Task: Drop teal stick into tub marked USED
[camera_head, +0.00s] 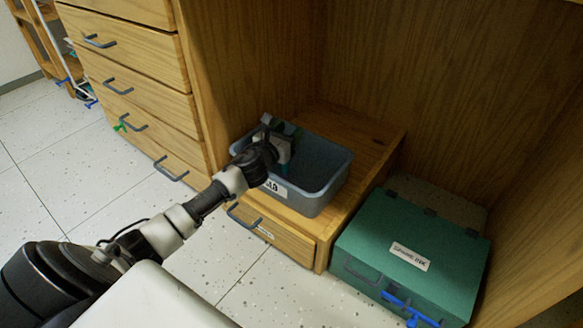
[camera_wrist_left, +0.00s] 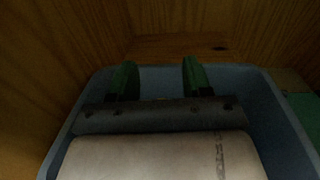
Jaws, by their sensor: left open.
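A blue-grey open tub (camera_head: 325,192) stands on a low wooden drawer unit inside the cabinet. Its white front label (camera_head: 273,187) is partly covered by my left arm, so I cannot read the whole word. My left gripper (camera_head: 284,141) is over the tub, within its rim as seen from above. In the left wrist view its two green fingers (camera_wrist_left: 160,80) are apart with nothing visible between them, and the tub's rim (camera_wrist_left: 262,88) surrounds them. I cannot clearly make out the teal stick in either view; the tub floor is dark and largely hidden. My right gripper is not in view.
A green case (camera_head: 425,245) with a white label and a blue handle-like piece sits to the right of the low wooden unit (camera_head: 370,165). Cabinet walls close in the tub's left and back. A drawer stack (camera_head: 130,75) stands at left. Speckled floor is clear in front.

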